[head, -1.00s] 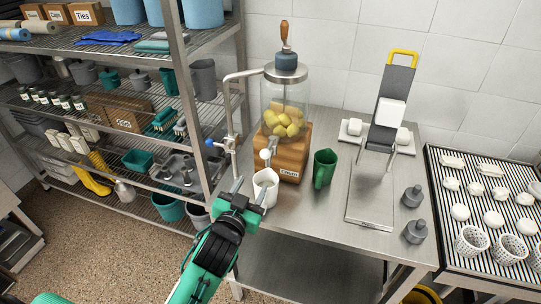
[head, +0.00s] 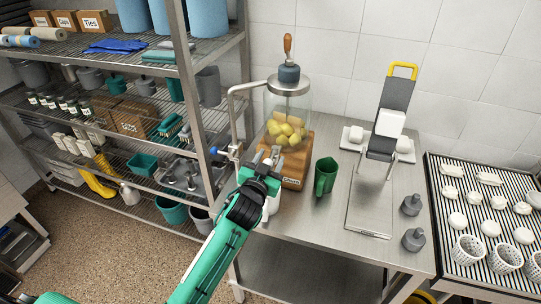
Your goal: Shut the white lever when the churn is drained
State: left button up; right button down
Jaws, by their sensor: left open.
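The churn (head: 289,104) is a glass jar with a metal lid and a wooden-handled crank, on a wooden base (head: 298,166) with a label. Yellow lumps (head: 285,131) lie in its lower part; no liquid is clearly visible around them. My left gripper (head: 267,157) is open in front of the base, its fingers at the spout where the white lever sits. The gripper largely hides the lever, and I cannot tell its position or whether the fingers touch it. A white jug (head: 274,203) stands below, partly hidden by the gripper. My right gripper is not in view.
A blue-handled tap pipe (head: 232,110) rises left of the churn. A rack of white pieces (head: 480,215) is at far right; shelves fill the left.

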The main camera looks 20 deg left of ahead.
pick_arm(q)
jog(key=shift+w, duration=0.4)
grip_shut()
jog(key=shift+a, duration=0.1)
